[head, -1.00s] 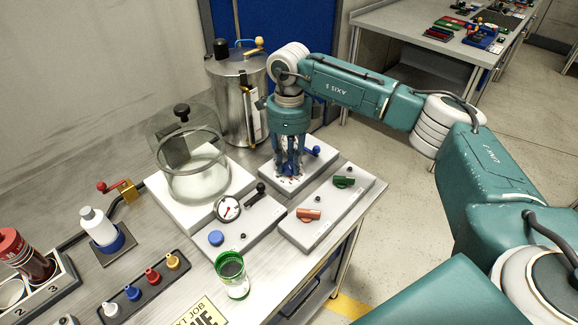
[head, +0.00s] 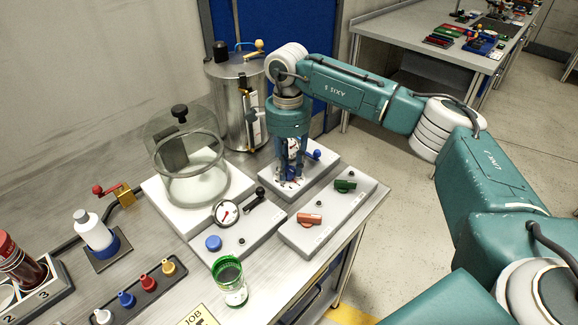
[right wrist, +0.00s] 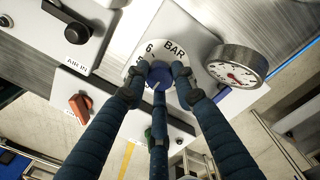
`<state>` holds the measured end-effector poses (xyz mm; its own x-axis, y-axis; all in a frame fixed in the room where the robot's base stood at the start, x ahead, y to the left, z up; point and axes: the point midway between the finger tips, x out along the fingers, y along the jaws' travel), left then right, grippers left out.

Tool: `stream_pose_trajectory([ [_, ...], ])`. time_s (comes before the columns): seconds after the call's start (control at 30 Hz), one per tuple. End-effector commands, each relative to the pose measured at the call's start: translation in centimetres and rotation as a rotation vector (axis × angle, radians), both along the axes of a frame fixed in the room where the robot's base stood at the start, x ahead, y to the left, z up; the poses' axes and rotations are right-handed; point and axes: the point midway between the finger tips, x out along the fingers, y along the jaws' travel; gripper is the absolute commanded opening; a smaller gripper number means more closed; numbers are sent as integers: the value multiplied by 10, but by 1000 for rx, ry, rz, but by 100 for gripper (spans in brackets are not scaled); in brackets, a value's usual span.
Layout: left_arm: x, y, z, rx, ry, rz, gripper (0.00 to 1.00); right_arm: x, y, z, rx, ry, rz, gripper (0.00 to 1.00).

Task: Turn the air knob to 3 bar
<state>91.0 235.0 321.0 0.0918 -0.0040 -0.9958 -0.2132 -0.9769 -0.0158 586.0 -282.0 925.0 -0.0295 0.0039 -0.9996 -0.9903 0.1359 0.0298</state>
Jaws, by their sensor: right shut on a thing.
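The air knob (right wrist: 160,84) is a blue cap on a white dial plate (right wrist: 174,46) lettered BAR, with a 6 readable and other figures partly hidden by the fingers. My right gripper (head: 289,174) points down over the back block. In the right wrist view its three dark fingers (right wrist: 162,78) are shut around the knob. A round gauge (right wrist: 237,66) stands beside the dial, its red needle visible but its scale too small to read surely. My left gripper is not in view.
A blue lever (head: 314,154) sits close to the right gripper. A block with a green knob (head: 345,186) and an orange knob (head: 309,219) lies in front. A glass bell jar (head: 190,160) and a steel drum (head: 238,100) stand left and behind.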

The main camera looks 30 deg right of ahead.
Motion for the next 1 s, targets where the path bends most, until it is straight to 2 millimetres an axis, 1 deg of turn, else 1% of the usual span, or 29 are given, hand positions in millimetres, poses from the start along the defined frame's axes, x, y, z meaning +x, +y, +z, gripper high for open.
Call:
stream_pose_trajectory([
  [0.03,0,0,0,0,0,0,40,2,0,2,1,-6,1,0],
  [0.3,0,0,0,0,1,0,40,2,0,2,1,-7,0,0],
  [0.33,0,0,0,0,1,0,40,2,0,2,1,-7,0,30],
  [0.37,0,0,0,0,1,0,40,2,0,2,1,-7,0,36],
  [0.4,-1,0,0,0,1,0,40,2,0,2,1,-6,0,44],
  [0.43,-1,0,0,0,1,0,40,2,0,2,1,-6,0,45],
  [0.67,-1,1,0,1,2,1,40,1,0,1,1,-3,0,45],
  [0.77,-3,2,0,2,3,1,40,1,0,5,1,-3,0,45],
  [0.87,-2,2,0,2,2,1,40,2,0,16,1,-4,0,45],
  [1.0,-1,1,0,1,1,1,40,3,0,44,2,-8,-1,45],
])
